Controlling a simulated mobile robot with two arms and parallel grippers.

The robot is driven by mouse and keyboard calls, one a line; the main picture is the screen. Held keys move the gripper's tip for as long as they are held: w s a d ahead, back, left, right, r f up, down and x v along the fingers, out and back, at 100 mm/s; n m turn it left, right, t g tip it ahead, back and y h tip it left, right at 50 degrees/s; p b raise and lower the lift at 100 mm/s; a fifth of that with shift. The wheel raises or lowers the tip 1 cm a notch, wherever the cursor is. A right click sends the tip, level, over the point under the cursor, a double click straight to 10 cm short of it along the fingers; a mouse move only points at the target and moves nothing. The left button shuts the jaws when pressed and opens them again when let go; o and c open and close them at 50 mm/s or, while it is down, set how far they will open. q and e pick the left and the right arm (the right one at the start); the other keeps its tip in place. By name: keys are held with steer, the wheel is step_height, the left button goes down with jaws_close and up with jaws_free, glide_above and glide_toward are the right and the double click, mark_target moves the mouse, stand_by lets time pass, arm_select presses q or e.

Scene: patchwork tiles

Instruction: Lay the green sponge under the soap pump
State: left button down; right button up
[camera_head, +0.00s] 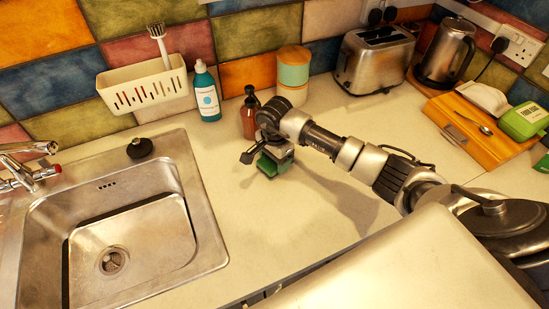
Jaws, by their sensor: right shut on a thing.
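The soap pump (249,118) is an amber-brown bottle with a black pump head, upright on the worktop near the back wall. My right gripper (272,156) is in front of it and slightly to its right, pointing down. It is shut on the green sponge (268,168), which shows as a small green block low between the fingers, close to the worktop. I cannot tell whether the sponge touches the worktop. My arm hides part of the pump's right side. My left gripper is not in view.
A teal bottle (207,93) stands left of the pump, and a lidded canister (293,72) stands behind it. The steel sink (203,215) is at left. A toaster (375,58), kettle (446,52) and wooden board (468,135) are at right. The worktop left of my gripper is clear.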

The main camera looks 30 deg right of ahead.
steer(key=shift+f+b, duration=0.4)
steer(key=shift+f, duration=0.05)
steer(key=o, duration=0.9)
